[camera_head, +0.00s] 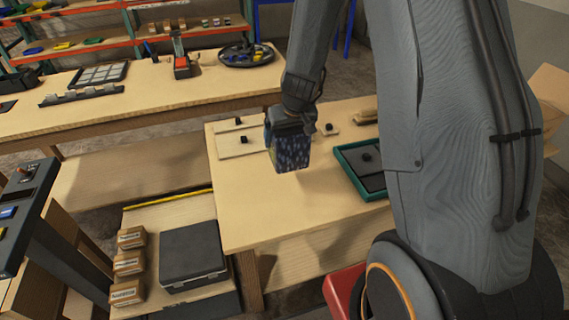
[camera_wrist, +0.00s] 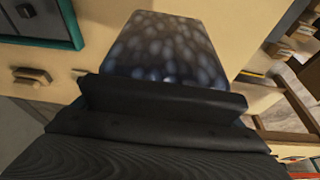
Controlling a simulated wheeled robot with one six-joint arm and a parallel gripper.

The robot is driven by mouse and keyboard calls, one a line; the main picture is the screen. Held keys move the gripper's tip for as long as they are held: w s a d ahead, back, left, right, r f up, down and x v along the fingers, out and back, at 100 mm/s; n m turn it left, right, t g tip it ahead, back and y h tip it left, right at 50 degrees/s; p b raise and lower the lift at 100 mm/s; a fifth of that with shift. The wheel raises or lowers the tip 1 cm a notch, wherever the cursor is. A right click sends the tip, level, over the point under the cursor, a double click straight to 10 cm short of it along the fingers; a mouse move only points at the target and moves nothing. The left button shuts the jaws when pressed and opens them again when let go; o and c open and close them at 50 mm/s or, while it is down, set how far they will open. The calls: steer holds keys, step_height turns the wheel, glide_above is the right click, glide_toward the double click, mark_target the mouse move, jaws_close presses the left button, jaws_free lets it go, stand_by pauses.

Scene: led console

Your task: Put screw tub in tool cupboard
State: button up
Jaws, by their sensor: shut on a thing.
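My gripper (camera_head: 290,124) is shut on a dark blue patterned tub, the screw tub (camera_head: 290,152), and holds it above the near wooden table (camera_head: 240,220). In the wrist view the speckled tub (camera_wrist: 165,48) sticks out beyond the dark jaw (camera_wrist: 160,98). The jaws cover part of the tub, and its underside appears clear of the table. I cannot make out a tool cupboard for certain in either view.
A teal-rimmed tray (camera_head: 345,160) with dark panels lies on the table's right. Light boards with black knobs (camera_head: 240,142) lie behind the tub. A black case (camera_head: 192,256) and small cardboard boxes (camera_head: 128,264) sit lower left. The table's front left is clear.

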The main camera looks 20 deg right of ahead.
steer(key=shift+w+f+b, duration=0.1)
steer(key=shift+f+b, duration=2.7)
steer(key=shift+b, duration=0.25)
step_height(320, 180, down, 4)
steer(key=b, duration=0.4)
steer(key=shift+r, duration=0.1)
steer(key=shift+b, duration=0.35)
steer(key=o, duration=1.8)
steer(key=shift+f, duration=0.2)
steer(key=shift+c, duration=0.2)
steer(key=shift+o, duration=0.4)
steer(key=shift+r, duration=0.1)
